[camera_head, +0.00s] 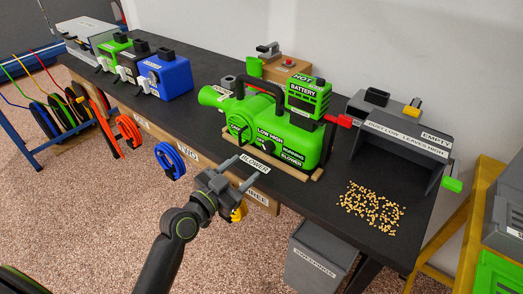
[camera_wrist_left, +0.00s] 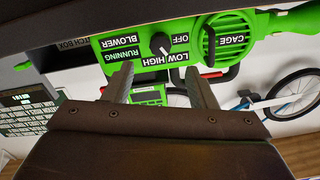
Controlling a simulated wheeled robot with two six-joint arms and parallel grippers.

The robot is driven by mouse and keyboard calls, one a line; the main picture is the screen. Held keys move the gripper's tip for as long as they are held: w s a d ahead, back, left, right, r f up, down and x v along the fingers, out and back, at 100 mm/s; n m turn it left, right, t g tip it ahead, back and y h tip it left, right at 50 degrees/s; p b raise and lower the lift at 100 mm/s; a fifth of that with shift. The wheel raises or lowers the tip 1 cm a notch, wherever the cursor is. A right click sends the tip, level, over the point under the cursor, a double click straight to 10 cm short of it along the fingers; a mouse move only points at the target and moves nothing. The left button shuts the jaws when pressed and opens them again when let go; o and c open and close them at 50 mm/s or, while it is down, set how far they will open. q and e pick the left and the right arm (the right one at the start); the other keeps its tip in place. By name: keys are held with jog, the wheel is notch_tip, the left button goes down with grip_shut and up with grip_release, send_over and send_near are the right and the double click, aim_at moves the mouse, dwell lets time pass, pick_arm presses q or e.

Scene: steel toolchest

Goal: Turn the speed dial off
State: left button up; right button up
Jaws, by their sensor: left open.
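The green blower (camera_head: 290,135) stands on a wooden base on the dark bench. Its black speed dial (camera_head: 268,145) is on the front, among the labels OFF, LOW and HIGH. The dial also shows in the left wrist view (camera_wrist_left: 160,44), where the panel appears upside down. A pale mark on the knob seems to face LOW, but it is too small to be sure. My left gripper (camera_head: 249,164) is open and empty, in front of the blower at the bench's front edge. In the left wrist view, its fingertips (camera_wrist_left: 158,66) are apart, short of the dial and not touching it.
A green battery (camera_head: 307,97) sits on the blower. A grey bin box (camera_head: 400,130) and scattered yellow pellets (camera_head: 371,207) are to the right. A grey bin (camera_head: 318,257) stands below.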

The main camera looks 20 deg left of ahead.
aim_at(266, 150)
pick_arm(q)
jog(key=x, duration=0.7)
jog(key=shift+w+p, duration=0.2)
jog(key=shift+p, duration=0.2)
jog(key=shift+w+d+f, duration=0.1)
jog(key=shift+w+d, duration=0.1)
jog(key=shift+w, duration=0.25)
pick_arm(e)
jog(key=shift+s+a+r, duration=0.1)
jog(key=shift+s+r, duration=0.25)
jog(key=shift+s, duration=0.1)
pick_arm(q)
jog(key=c, duration=1)
pick_arm(e)
jog(key=shift+w, duration=0.1)
pick_arm(q)
jog(key=shift+n, duration=0.4)
pick_arm(e)
jog(key=shift+r, duration=0.1)
pick_arm(q)
jog(key=n+p, duration=0.1)
jog(key=n, duration=0.3)
jog(key=shift+n, duration=0.4)
jog(key=n+p, duration=0.2)
jog(key=n, duration=0.4)
pick_arm(e)
notch_tip(266, 150, up, 2)
jog(key=shift+r, duration=0.25)
pick_arm(q)
jog(key=shift+n, duration=0.3)
